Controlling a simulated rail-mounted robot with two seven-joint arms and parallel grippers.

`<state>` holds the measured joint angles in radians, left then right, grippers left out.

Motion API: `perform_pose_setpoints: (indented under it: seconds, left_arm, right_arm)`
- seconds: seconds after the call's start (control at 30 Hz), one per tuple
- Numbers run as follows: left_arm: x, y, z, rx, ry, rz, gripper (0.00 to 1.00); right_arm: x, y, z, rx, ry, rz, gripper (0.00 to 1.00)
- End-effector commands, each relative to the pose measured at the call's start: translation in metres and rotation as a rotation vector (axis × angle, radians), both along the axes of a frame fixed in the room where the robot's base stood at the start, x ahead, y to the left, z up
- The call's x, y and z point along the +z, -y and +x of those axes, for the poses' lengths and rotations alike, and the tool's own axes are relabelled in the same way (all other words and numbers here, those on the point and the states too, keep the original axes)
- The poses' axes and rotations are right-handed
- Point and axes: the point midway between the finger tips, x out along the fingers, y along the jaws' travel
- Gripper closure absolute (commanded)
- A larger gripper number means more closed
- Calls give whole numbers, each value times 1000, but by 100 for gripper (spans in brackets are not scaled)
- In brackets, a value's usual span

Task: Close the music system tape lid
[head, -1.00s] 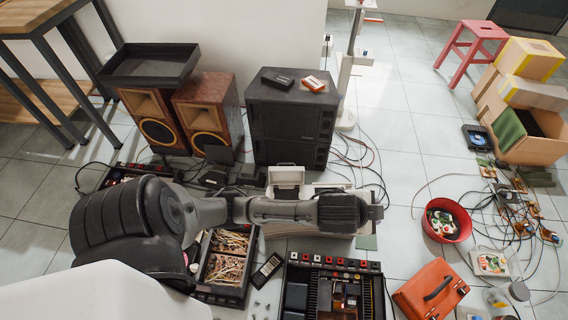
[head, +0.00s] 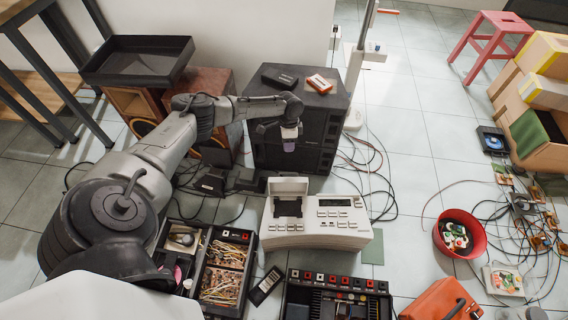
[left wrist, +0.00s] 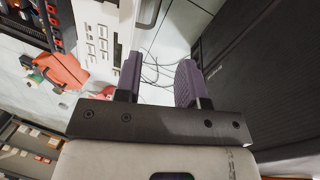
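The music system (head: 316,226) is a white box with buttons and a small display, on the floor in the middle of the head view. Its tape lid (head: 288,186) stands upright and open at the left of its top, with the dark tape bay in front of it. In the left wrist view part of the white buttoned face (left wrist: 97,35) shows at the top. My left gripper (head: 289,143) hangs above and behind the lid, in front of the black speaker, touching nothing that I can see. Its purple fingers (left wrist: 158,82) are apart and empty. My right gripper is not in view.
A black speaker stack (head: 297,118) stands behind the music system. Open electronics boxes (head: 226,265) and a black mixer-like unit (head: 338,295) lie in front. A red bowl (head: 459,234), a red toolbox (head: 440,301) and loose cables are to the right.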

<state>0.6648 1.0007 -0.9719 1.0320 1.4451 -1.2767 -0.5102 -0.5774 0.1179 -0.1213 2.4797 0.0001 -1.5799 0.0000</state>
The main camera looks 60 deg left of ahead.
Motion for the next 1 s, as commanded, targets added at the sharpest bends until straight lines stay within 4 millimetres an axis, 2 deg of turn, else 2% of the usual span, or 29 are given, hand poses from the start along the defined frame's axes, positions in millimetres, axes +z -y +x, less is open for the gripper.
perform_pose_setpoints:
  seconds: [0.17, 0.27, 0.7, 1.0]
  left_arm:
    - [-6, 0, 1, -79, 23, -2, 63]
    - [-17, 2, 0, -89, 24, -1, 63]
    - [-96, 13, -6, -87, 23, 0, 63]
    - [-129, 18, -9, -86, 24, 0, 63]
  right_arm:
    - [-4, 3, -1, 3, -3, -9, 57]
    - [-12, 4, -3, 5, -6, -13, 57]
    - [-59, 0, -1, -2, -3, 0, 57]
    - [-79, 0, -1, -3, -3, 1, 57]
